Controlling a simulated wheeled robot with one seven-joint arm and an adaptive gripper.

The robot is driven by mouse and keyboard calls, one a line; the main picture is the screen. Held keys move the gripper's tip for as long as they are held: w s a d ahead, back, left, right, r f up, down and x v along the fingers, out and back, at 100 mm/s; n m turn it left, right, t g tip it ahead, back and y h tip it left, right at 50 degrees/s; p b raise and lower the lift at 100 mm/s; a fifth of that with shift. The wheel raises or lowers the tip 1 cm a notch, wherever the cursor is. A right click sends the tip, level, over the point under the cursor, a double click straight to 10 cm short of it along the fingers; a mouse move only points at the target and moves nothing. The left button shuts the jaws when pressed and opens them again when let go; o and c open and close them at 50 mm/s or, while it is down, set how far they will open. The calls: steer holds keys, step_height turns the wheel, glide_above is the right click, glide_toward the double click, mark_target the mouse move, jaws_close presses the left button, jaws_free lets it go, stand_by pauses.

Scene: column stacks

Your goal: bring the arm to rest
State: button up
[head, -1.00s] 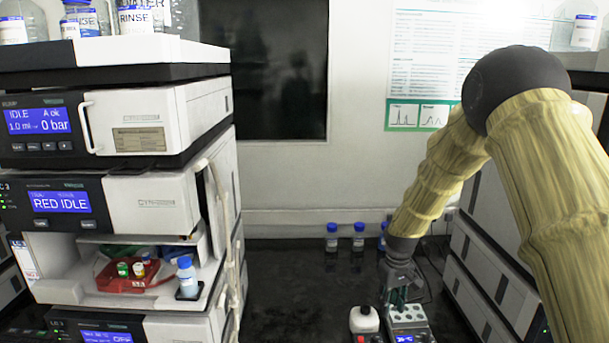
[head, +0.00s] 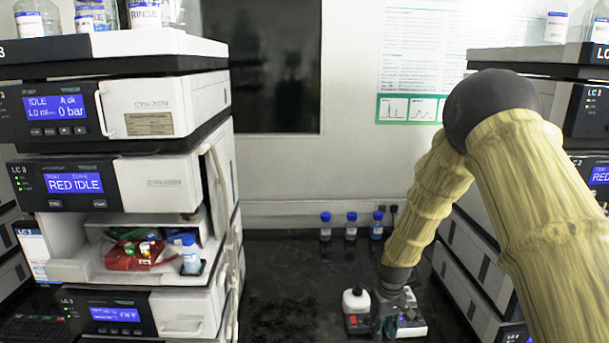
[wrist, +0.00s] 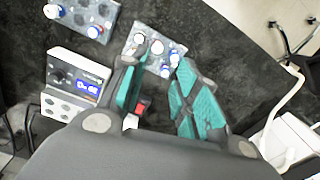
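My arm, in a yellow ribbed sleeve, comes in from the right of the head view and reaches down to the bench. My gripper (head: 388,318) hangs low over the bench at its end, in front of small bench devices. In the wrist view my gripper (wrist: 165,90) has its two teal-padded fingers spread apart, with nothing held between them. A block with round white caps and blue-ringed parts (wrist: 152,48) shows beyond the fingertips. A small device with a lit blue display (wrist: 78,86) lies left of the fingers.
An instrument stack (head: 130,190) with an open bay stands at left; another stack (head: 470,245) stands close right of my arm. Blue-capped bottles (head: 351,226) line the bench's back.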

steer(key=shift+m, duration=0.3)
steer(key=s+f, duration=0.3)
steer(key=f, duration=0.1)
steer(key=s+f+b, duration=0.1)
steer(key=s+f, duration=0.2)
steer(key=f, duration=0.1)
steer(key=s+f+b, duration=0.1)
steer(key=s+f, duration=0.2)
steer(key=f, duration=0.1)
steer(key=shift+s+f, duration=0.15)
steer(key=s+f+m+b, duration=0.1)
steer(key=s+f, duration=0.4)
steer(key=s, duration=0.6)
steer(key=s+f+b, duration=0.3)
steer(key=s+f, duration=0.3)
steer(key=s, duration=0.6)
steer(key=s+f+m+b, duration=0.1)
steer(key=s+f, duration=0.4)
steer(key=s, duration=0.7)
steer(key=shift+s+d+f+m+b, duration=0.2)
steer(key=shift+f+m+b, duration=0.15)
steer(key=shift+b, duration=0.4)
